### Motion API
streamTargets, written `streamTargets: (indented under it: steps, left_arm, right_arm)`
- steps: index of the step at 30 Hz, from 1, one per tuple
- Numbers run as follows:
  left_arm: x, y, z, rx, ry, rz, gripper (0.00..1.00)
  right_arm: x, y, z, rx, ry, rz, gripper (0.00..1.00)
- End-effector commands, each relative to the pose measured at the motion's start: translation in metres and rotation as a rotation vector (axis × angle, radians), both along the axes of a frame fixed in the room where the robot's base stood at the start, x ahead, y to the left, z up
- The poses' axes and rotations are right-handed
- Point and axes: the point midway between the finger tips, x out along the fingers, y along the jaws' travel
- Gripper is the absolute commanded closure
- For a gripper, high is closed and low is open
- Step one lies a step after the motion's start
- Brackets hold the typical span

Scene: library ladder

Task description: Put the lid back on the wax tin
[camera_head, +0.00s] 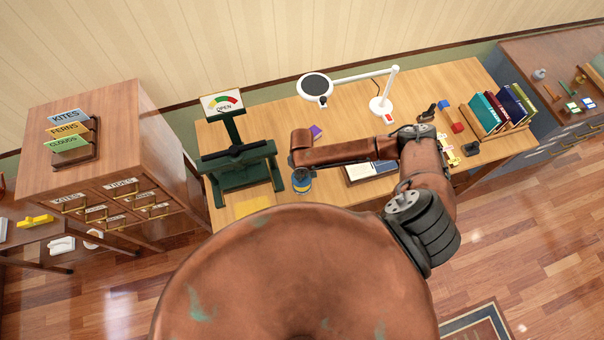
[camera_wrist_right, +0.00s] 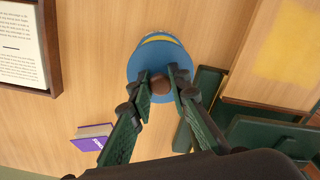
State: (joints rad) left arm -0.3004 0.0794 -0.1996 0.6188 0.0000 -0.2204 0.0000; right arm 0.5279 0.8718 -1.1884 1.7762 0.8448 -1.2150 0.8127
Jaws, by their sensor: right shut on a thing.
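The wax tin is blue with a yellow band (camera_head: 302,186) and stands upright on the wooden desk, just right of the green press. In the right wrist view a blue round lid (camera_wrist_right: 138,64) with a brown knob covers most of the tin, whose yellow band (camera_wrist_right: 160,37) shows past the lid's edge. My right gripper (camera_wrist_right: 160,92) is shut on the lid's knob from above. In the head view this gripper (camera_head: 301,170) is directly over the tin. I cannot tell whether the lid is fully seated or slightly raised. My left gripper is not in view.
The green press (camera_head: 240,170) stands close left of the tin. A purple book (camera_wrist_right: 92,136) lies nearby. A framed page (camera_wrist_right: 22,50) lies to the right in the head view. A white magnifier lamp (camera_head: 381,105) stands behind. Books (camera_head: 490,113) fill the desk's right end.

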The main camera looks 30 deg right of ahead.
Motion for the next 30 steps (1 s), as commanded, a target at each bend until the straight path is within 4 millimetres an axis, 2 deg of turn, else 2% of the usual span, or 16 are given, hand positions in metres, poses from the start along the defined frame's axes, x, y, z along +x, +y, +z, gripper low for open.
streamTargets:
  steps: [1, 10, 18, 30]
  left_arm:
    - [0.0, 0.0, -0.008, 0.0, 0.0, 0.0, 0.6]
    - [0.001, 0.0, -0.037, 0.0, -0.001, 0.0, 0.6]
    - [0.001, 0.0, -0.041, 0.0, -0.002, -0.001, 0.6]
    - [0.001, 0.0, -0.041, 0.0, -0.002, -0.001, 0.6]
  right_arm:
    - [0.0, 0.0, -0.007, 0.0, 0.0, 0.0, 1.0]
    - [0.0, 0.0, -0.031, 0.0, 0.0, 0.0, 1.0]
    - [0.0, 0.0, -0.048, 0.0, 0.001, -0.001, 1.0]
    - [0.0, 0.0, -0.049, 0.0, 0.0, -0.001, 1.0]
